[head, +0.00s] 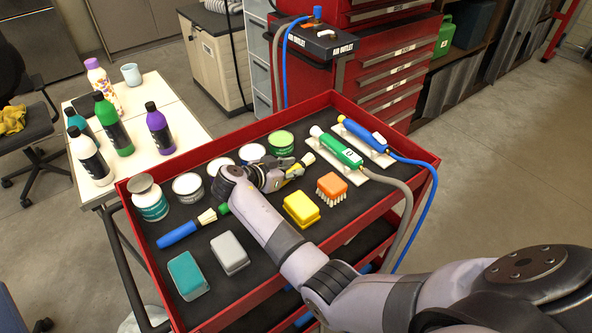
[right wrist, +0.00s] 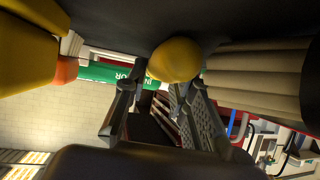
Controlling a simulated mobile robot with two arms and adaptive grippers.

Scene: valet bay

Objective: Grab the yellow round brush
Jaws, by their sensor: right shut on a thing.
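The yellow round brush (head: 295,168) lies at the middle of the black-lined cart top, with its pale bristle tip (head: 308,158) pointing to the back right. My right gripper (head: 284,177) is shut on its yellow handle, and its fingers hide part of the brush. In the right wrist view, the rounded yellow brush part (right wrist: 175,60) sits between my right fingertips (right wrist: 155,95). My left gripper is not in view.
Close by are a yellow block (head: 301,209), an orange brush (head: 332,186), a green tool (head: 338,150) and several jars. A blue-handled brush (head: 180,234) and grey block (head: 229,253) lie left of my arm. The red rim (head: 416,154) edges the cart.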

